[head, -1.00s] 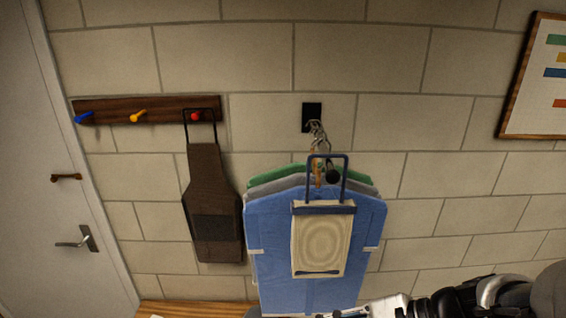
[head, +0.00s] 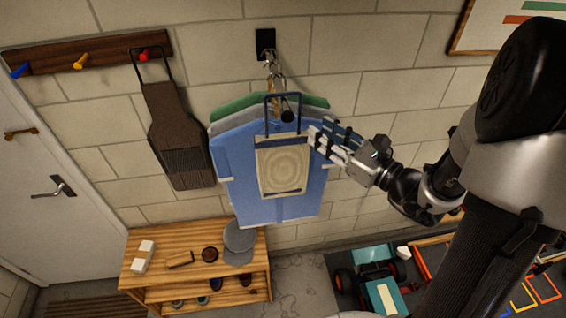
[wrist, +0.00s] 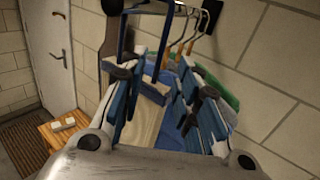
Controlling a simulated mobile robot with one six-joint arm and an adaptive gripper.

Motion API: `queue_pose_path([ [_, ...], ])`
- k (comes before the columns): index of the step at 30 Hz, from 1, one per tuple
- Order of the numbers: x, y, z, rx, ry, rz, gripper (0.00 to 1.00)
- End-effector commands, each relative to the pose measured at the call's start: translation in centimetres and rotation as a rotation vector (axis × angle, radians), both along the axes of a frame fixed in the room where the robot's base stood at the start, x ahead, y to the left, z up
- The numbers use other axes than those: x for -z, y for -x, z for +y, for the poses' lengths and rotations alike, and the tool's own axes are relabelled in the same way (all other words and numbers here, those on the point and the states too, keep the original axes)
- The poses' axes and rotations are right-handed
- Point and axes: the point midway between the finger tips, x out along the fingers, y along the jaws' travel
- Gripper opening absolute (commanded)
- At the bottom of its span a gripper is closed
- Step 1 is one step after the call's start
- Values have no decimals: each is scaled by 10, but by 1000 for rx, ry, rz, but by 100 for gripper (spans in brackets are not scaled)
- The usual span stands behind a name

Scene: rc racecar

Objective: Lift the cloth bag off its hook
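The cloth bag (head: 283,168) is beige with a dark blue top band and a stiff dark blue loop handle (head: 268,108). It hangs by the handle from a dark round-ended hook (head: 288,116), in front of the blue garment. My gripper (head: 322,136) is just right of the bag's upper part, fingers pointing left. In the wrist view my gripper (wrist: 163,85) has its fingers spread apart, with the beige cloth bag (wrist: 146,122) and its handle (wrist: 125,40) showing beyond and between them. I cannot tell whether a finger touches it. The fingers partly hide the bag there.
Blue (head: 235,165), grey and green garments hang close behind the bag from a black wall plate (head: 265,43). A brown apron (head: 178,135) hangs left on a peg rack. Below are a wooden shelf bench (head: 160,262) and a teal-bodied car (head: 375,255).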

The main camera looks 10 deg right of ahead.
Motion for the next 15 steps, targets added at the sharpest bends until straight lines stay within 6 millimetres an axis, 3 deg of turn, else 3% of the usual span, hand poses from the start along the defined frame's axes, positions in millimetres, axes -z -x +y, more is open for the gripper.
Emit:
queue_pose_path([
  [3,-1,-17,13,-5,0,0,30],
  [11,-2,-33,23,-4,1,1,30],
  [15,-6,-52,34,-5,0,0,30],
])
